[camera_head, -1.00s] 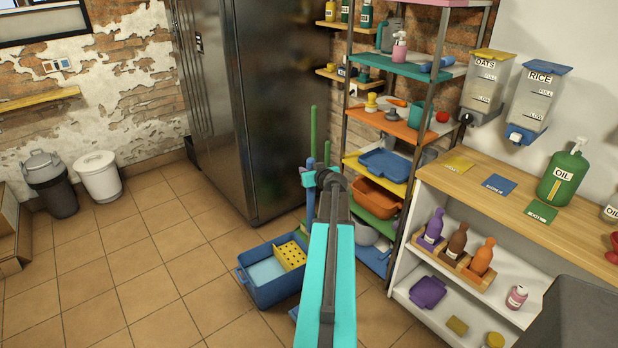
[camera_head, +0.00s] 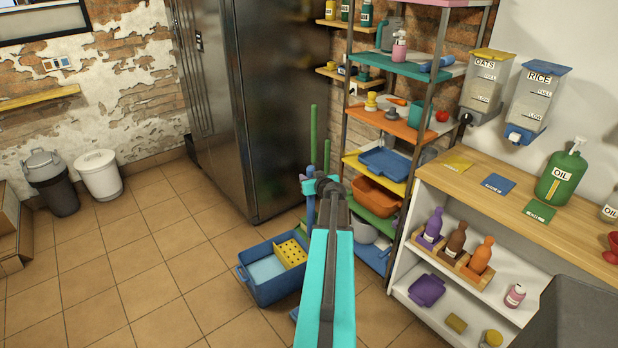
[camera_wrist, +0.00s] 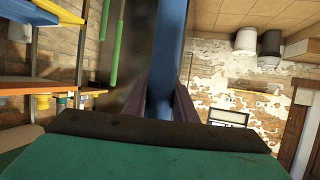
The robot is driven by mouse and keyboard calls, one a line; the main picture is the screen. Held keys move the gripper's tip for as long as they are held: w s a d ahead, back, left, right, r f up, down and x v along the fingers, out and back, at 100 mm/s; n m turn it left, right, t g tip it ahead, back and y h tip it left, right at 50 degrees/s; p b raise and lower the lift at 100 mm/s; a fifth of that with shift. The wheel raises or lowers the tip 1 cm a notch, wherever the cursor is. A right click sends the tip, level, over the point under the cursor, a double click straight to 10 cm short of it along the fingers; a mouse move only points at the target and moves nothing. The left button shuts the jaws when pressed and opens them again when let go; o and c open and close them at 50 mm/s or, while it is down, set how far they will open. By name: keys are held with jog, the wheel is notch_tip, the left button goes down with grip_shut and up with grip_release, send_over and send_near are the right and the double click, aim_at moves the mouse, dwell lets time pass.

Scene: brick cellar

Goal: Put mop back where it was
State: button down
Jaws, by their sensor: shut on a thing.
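My gripper (camera_wrist: 165,92) is shut around a blue handle in the wrist view; I take it as the mop's handle (camera_wrist: 170,40). In the head view my arm hides most of the gripper. The upper part of the blue handle (camera_head: 310,205) shows upright just left of the arm's end. The mop's lower end cannot be made out. A blue bucket (camera_head: 272,292) with a yellow perforated wringer (camera_head: 290,253) stands on the floor left of the arm.
Upright green poles (camera_head: 314,135) stand between the steel fridge (camera_head: 285,110) and the loaded shelf rack (camera_head: 405,130). A white shelf unit (camera_head: 405,270) is at the right.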

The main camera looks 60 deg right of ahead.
jog(key=c, duration=1.4)
grip_release()
jog(key=shift+c, duration=0.2)
jog(key=shift+r, duration=0.1)
jog(key=b+v, duration=0.3)
jog(key=v, duration=0.9)
